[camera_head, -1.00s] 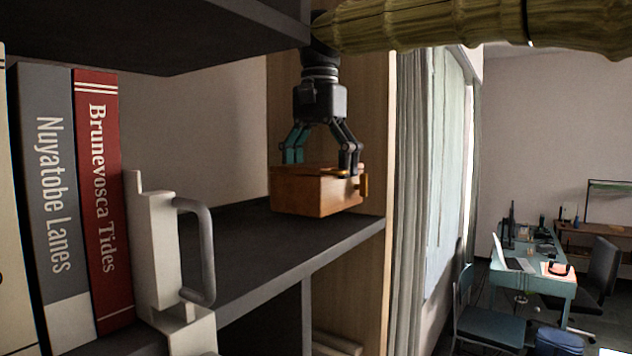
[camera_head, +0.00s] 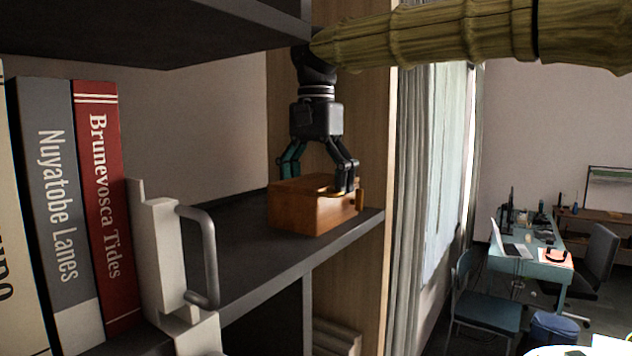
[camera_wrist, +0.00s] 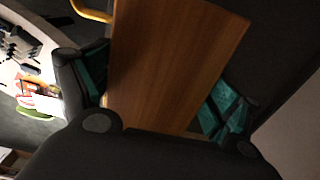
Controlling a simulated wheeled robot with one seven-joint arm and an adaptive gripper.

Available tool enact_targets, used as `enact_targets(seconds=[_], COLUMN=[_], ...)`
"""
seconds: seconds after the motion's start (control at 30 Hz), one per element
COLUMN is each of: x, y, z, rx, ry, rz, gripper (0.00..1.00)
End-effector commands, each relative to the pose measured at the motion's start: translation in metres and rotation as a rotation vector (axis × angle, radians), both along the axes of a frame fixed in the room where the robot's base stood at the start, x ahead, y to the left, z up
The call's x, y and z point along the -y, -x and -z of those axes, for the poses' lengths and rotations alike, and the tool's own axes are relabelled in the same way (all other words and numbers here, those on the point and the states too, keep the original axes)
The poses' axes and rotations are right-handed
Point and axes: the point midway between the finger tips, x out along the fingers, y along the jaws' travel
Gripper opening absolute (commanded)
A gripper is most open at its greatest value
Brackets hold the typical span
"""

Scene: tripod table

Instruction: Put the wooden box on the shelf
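The wooden box (camera_head: 308,212), brown with a brass-coloured handle on its right side, is at the right end of the dark shelf (camera_head: 262,278), low over it or resting on it; I cannot tell whether its underside touches. My gripper (camera_head: 317,180) points down from above, with one finger at the box's far side and one at its near side. In the wrist view the box (camera_wrist: 170,70) fills the space between my gripper's fingers (camera_wrist: 155,95), which appear closed against its sides. The handle shows at the wrist view's top left. The box's underside is hidden.
A grey book (camera_head: 58,200), a red book (camera_head: 105,200) and a white bookend (camera_head: 160,255) with a grey handle stand at the left. An upper shelf (camera_head: 150,35) overhangs the space. A wooden side panel (camera_head: 372,130) stands just right of the box. Free shelf lies between bookend and box.

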Motion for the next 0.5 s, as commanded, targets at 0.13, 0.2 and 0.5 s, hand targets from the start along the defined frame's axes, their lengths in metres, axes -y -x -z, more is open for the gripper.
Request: enact_targets(seconds=[0.13, 0.2, 0.5], x=[0.0001, 0.0001, 0.0004], y=[0.0000, 0.0000, -0.0002], z=[-0.0004, -0.0004, -0.0039], rx=[0.000, 0.000, 0.000], ry=[0.000, 0.000, 0.000], rz=[0.000, 0.000, 0.001], gripper=[1.00, 1.00, 1.00])
